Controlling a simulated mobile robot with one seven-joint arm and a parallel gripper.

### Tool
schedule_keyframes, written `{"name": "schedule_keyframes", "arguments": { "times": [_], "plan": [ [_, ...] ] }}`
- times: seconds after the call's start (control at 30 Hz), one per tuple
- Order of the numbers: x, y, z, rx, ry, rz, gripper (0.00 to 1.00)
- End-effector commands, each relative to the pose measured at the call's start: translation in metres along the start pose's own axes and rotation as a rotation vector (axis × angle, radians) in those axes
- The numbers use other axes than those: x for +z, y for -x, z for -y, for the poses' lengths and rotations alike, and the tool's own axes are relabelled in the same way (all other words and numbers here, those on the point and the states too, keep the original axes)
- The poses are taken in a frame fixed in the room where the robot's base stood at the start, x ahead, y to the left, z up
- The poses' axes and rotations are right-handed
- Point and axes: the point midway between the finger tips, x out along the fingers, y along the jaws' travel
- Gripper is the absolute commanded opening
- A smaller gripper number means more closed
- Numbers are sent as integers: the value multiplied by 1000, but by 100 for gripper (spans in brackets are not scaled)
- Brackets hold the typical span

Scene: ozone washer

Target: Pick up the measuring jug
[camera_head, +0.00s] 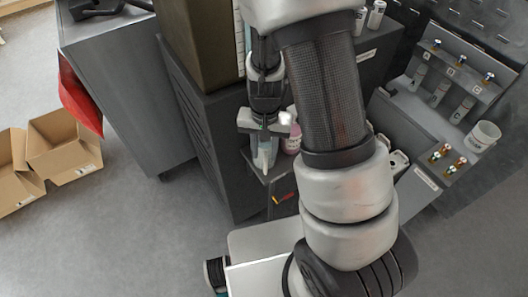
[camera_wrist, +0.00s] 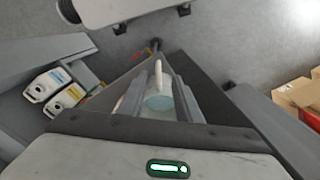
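A pale, translucent vessel with a light blue round surface, which looks like the measuring jug (camera_wrist: 159,102), shows between the fingers of my gripper in the wrist view. A white upright part like a handle or spout stands at its far side. My gripper (camera_head: 265,158) points down over the front of a dark cabinet in the head view, with a small pale blue patch between its fingers. The fingers are apart, one on each side of the vessel. I cannot tell whether they touch it. Much of the vessel is hidden by the gripper.
A pink bottle (camera_head: 292,141) stands close to the right of my gripper. Dark cabinet sides and a tall brown box (camera_head: 203,45) rise to the left. Cardboard boxes (camera_head: 60,145) lie on the floor.

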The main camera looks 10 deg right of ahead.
Motion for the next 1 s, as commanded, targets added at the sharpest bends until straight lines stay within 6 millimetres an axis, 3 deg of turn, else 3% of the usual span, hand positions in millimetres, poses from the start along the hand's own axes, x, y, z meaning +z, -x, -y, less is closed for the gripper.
{"name": "schedule_keyframes", "arguments": {
  "times": [0.03,0.23,0.53,0.8,1.0],
  "plan": [
    [1,-15,-1,2,-2,5,31],
    [0,-52,-1,1,-1,2,31],
    [2,-75,-2,0,0,2,31],
    [5,-113,-4,0,0,2,31],
    [4,-118,-3,-2,0,-1,31]
  ]
}}
